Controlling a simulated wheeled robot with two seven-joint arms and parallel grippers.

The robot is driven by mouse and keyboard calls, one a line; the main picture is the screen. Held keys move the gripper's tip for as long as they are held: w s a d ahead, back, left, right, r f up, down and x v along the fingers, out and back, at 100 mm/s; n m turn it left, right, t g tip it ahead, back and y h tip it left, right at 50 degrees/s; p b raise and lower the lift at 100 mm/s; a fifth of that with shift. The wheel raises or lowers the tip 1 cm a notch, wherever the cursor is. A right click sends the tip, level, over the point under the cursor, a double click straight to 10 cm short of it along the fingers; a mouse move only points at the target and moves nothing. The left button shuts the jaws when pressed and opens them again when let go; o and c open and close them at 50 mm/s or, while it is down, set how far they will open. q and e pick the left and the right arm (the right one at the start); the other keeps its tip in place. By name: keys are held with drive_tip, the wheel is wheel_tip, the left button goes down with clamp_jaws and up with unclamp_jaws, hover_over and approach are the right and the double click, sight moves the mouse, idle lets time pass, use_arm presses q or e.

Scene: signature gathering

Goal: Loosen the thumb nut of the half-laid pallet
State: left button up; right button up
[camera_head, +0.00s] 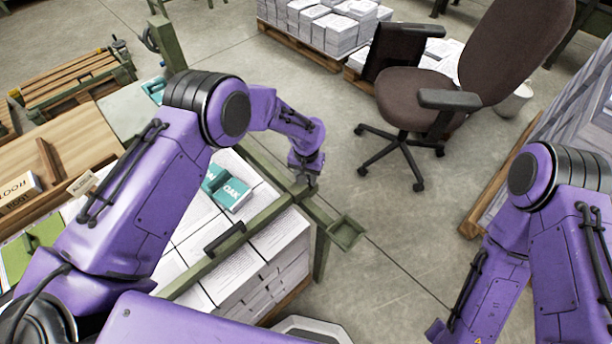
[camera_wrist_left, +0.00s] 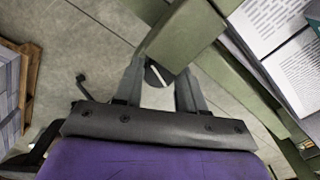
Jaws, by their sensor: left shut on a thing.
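The half-laid pallet carries stacks of printed sheets (camera_head: 268,246) under a green frame bar (camera_head: 262,218), left of centre in the head view. My left gripper (camera_head: 305,180) is at the far end of this bar. In the left wrist view, the left gripper (camera_wrist_left: 162,88) is shut on a small dark thumb nut (camera_wrist_left: 154,76) with a pale line across its face. The nut sits between the fingertips, against a green beam (camera_wrist_left: 186,34). In the head view the gripper hides the nut. My right arm is at the right; its gripper is out of view.
Teal OAK cards (camera_head: 234,194) lie on the sheets beside my left forearm. A small green tray (camera_head: 345,232) juts out at the frame's corner. An office chair (camera_head: 425,98) stands beyond, with clear floor between. Paper stacks (camera_head: 322,24) stand on a pallet behind.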

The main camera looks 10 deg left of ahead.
use_arm(q)
drive_tip(key=o, duration=0.8)
drive_tip(key=shift+c, duration=0.2)
drive_tip(key=o, duration=0.3)
drive_tip(key=shift+d+f, duration=0.1)
drive_tip(key=shift+w, duration=0.15)
